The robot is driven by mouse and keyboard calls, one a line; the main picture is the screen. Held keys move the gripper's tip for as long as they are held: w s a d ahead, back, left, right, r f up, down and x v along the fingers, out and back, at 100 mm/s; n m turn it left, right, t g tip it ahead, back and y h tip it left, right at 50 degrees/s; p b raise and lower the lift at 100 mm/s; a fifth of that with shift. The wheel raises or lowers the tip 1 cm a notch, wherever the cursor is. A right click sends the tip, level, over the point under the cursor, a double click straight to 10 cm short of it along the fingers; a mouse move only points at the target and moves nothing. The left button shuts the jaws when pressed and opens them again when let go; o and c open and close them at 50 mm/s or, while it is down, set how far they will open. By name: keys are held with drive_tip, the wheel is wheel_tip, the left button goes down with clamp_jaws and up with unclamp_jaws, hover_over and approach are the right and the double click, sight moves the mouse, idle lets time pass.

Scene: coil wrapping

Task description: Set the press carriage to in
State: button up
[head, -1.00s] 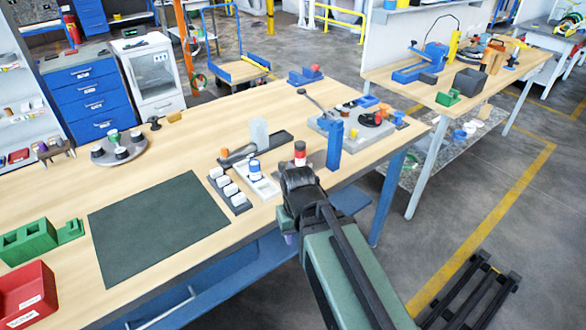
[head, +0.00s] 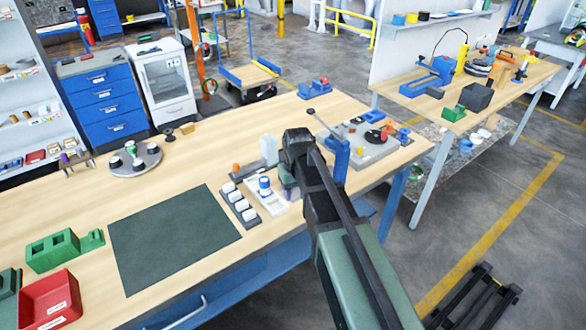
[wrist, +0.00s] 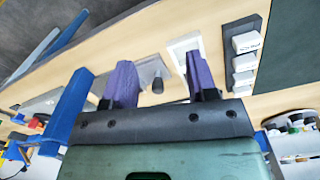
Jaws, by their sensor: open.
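A blue post with a dark lever (head: 338,160) stands on the bench, and a grey base (head: 372,150) lies behind it. The post also shows at the left of the wrist view (wrist: 68,108). I cannot tell for sure which part is the press carriage. A pale upright plate (head: 268,149) stands just left of my arm. In the wrist view a dark knob (wrist: 157,84) on a grey plate (wrist: 148,70) shows between my fingers. My gripper (wrist: 162,80) is open, its purple fingers apart with nothing visibly held. In the head view my wrist hides much of this area.
A white tray (head: 279,203) with a blue-and-white cylinder and a dark holder with white blocks (head: 240,205) lie left of my gripper. A dark mat (head: 172,240) is bare. A round grey holder (head: 137,160) and green blocks (head: 52,252) stand farther left.

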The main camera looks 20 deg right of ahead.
drive_tip(key=w+n, duration=0.1)
drive_tip(key=w, duration=0.3)
drive_tip(key=w+d+r+n, duration=0.1)
drive_tip(key=w+n, duration=0.1)
drive_tip(key=w, duration=0.2)
drive_tip(key=w+r+n, duration=0.1)
drive_tip(key=w+n, duration=0.1)
drive_tip(key=w, duration=0.2)
drive_tip(key=shift+w+d+r, duration=0.1)
drive_tip(key=shift+w+d, duration=0.05)
drive_tip(key=shift+w, duration=0.05)
wheel_tip(320, 180, down, 11)
drive_tip(key=b, duration=1.1)
drive_tip(key=shift+r, duration=0.15)
drive_tip(key=shift+c, duration=0.5)
clamp_jaws()
